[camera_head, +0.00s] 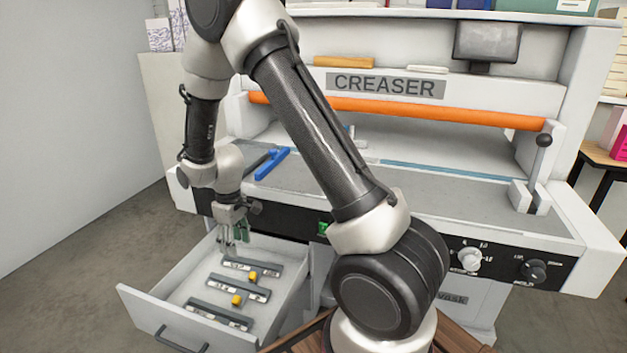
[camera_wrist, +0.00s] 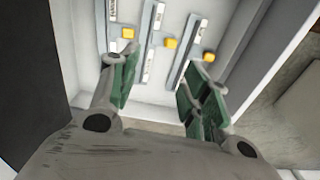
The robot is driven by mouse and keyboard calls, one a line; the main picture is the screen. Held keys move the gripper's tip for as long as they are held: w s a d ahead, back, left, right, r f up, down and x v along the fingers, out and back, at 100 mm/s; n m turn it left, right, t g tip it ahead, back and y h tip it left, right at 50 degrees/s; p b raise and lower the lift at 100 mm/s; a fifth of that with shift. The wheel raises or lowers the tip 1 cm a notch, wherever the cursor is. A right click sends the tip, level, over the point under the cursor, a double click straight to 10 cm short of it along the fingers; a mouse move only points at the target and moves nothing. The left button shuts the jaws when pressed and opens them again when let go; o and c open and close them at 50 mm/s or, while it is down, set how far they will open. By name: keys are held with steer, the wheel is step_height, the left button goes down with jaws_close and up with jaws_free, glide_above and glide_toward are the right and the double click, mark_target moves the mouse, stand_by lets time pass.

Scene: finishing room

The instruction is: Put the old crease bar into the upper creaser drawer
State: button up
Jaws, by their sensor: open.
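My gripper (camera_head: 233,240) points down over the rear of an open grey-white drawer (camera_head: 150,305) under the creaser. In the wrist view my gripper (camera_wrist: 162,75) has its green-padded fingers spread, with nothing between them. Three dark bars with pale labels lie side by side in the drawer: a rear bar (camera_head: 262,265), a middle bar (camera_head: 228,287) and a front bar (camera_head: 205,313). Bars also show beyond the fingertips in the wrist view (camera_wrist: 148,45). I cannot tell which, if any, is the old crease bar. No second drawer is clearly visible.
Yellow blocks (camera_head: 237,300) sit among the bars. A blue-handled tool (camera_head: 272,164) lies on the creaser bed (camera_head: 440,195), beside a dark strip. The creaser's front panel with knobs (camera_head: 469,258) stands right of the drawer. Open floor (camera_head: 60,290) lies to the left.

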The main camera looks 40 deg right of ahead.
steer(key=s+d+r+m+t, duration=0.1)
steer(key=s+d+r, duration=0.2)
steer(key=r, duration=0.5)
steer(key=s+d+r+m, duration=0.1)
steer(key=s+d+r, duration=0.25)
steer(key=r, duration=0.35)
steer(key=s+d+r+m+t, duration=0.15)
steer(key=s+r, duration=0.25)
steer(key=r, duration=0.4)
steer(key=s+d+r+m, duration=0.1)
steer(key=s+d+r, duration=0.1)
steer(key=s, duration=0.6)
steer(key=s+d+r+m+t, duration=0.1)
steer(key=s+d+r+m, duration=0.1)
steer(key=s+r, duration=0.3)
steer(key=s+d, duration=0.1)
steer(key=s, duration=0.2)
steer(key=shift+d+r, duration=0.25)
steer(key=shift+d, duration=0.1)
steer(key=shift+t, duration=0.25)
